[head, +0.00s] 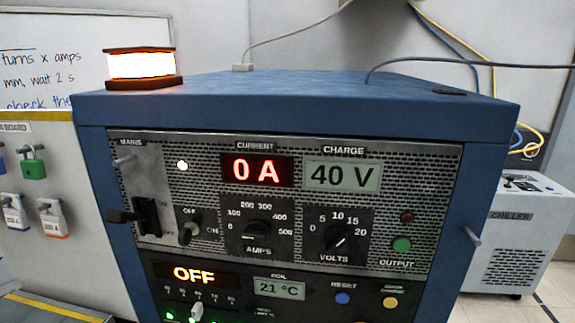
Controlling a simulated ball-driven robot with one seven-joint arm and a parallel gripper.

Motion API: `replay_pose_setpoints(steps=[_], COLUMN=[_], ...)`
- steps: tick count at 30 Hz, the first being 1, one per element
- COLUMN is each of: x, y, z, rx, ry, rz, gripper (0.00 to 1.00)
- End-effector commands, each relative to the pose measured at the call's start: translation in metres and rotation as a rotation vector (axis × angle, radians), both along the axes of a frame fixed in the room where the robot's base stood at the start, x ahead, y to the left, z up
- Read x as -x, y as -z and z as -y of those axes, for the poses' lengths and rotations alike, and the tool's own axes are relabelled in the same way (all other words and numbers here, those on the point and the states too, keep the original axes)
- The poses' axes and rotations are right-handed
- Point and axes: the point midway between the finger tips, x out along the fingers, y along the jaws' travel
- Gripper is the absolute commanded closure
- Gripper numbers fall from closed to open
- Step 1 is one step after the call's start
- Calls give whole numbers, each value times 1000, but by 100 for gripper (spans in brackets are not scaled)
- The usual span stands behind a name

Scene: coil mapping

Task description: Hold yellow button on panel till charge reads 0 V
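The yellow button (390,302) is at the lower right of the front panel (420,185) on a blue cabinet (285,92). A small label sits above it, too small to read surely. The charge display (342,176) reads 40 V. Nothing covers the button in the head view. My gripper is not in view, so its opening and what it holds cannot be seen.
The current display (256,171) reads 0 A, and a lower display (194,274) reads OFF. A blue reset button (342,298) is left of the yellow one; a green output button (401,244) is above. A lit lamp (141,65) tops the cabinet. A chiller (515,235) stands right.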

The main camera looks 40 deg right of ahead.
Motion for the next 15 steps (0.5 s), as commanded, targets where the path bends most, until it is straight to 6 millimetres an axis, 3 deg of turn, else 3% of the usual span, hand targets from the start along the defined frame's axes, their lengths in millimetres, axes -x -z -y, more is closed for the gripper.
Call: replay_pose_setpoints(steps=[13, 15], x=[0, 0], y=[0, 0], z=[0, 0], rx=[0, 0], ry=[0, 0], rz=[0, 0], gripper=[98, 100])
